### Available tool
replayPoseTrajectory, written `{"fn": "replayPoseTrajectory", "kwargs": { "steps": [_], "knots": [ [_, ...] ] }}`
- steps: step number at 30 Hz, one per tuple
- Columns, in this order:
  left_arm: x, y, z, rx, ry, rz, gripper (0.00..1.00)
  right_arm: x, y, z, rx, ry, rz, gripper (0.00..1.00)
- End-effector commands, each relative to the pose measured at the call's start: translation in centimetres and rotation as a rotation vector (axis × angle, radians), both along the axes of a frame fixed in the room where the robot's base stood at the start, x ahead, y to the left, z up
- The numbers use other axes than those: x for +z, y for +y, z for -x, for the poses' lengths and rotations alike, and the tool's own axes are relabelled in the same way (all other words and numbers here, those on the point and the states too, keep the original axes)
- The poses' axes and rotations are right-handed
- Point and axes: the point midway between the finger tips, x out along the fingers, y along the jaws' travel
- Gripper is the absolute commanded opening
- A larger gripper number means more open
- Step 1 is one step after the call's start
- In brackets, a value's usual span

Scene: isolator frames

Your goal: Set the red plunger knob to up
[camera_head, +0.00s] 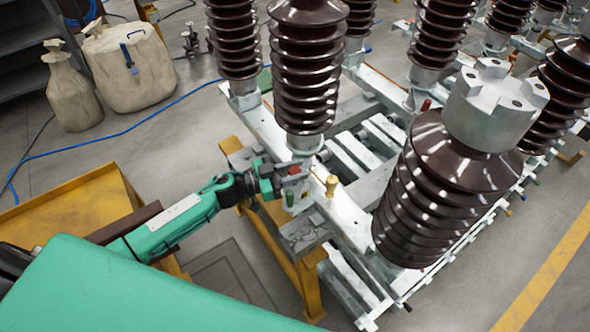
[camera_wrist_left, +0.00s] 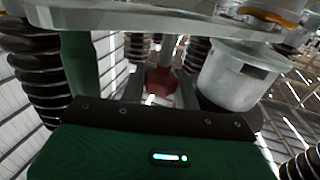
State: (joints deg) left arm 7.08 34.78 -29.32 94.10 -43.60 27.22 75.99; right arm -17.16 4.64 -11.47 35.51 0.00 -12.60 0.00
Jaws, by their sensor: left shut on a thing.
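The red plunger knob (camera_head: 293,170) shows as a small red patch at my left gripper (camera_head: 281,175), on the grey metal frame below a brown insulator. In the left wrist view the knob (camera_wrist_left: 162,80) is dull red, on a grey shaft below a metal plate, between the fingers of my left gripper (camera_wrist_left: 162,92). The gripper is shut on it. The fingers hide part of the knob in the head view. My right gripper is not in view.
A green knob (camera_head: 289,199) stands close beside the gripper, and a brass-coloured knob (camera_head: 331,185) is to its right. Large ribbed brown insulators (camera_head: 305,80) rise behind and to the right. A yellow-topped bench (camera_head: 70,215) is at left.

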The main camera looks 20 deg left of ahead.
Motion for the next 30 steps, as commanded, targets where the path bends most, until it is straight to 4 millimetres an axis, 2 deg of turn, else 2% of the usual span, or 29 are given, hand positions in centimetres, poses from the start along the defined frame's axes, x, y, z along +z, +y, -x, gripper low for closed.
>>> {"fn": "replayPoseTrajectory", "kwargs": {
  "steps": [2, 3, 5, 17, 22, 30],
  "knots": [
    [0.0, 0.0, -0.1, 0.001, -0.001, 0.0, 0.0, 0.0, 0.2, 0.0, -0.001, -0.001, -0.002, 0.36],
    [0.0, 0.0, -0.1, 0.001, -0.001, 0.0, 0.39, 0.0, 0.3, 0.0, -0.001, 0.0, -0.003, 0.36],
    [0.0, 0.0, 0.0, 0.001, -0.001, 0.0, 0.5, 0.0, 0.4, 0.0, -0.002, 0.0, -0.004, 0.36],
    [-0.2, 0.5, 0.4, 0.0, 0.0, -0.001, 0.52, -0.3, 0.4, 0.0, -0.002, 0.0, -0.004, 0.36],
    [-0.4, 2.6, 2.0, -0.001, 0.001, -0.004, 0.52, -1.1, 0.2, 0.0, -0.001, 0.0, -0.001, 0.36],
    [-0.4, 7.4, 5.6, -0.001, 0.002, -0.004, 0.52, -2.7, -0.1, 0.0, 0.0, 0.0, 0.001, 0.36]
  ]
}}
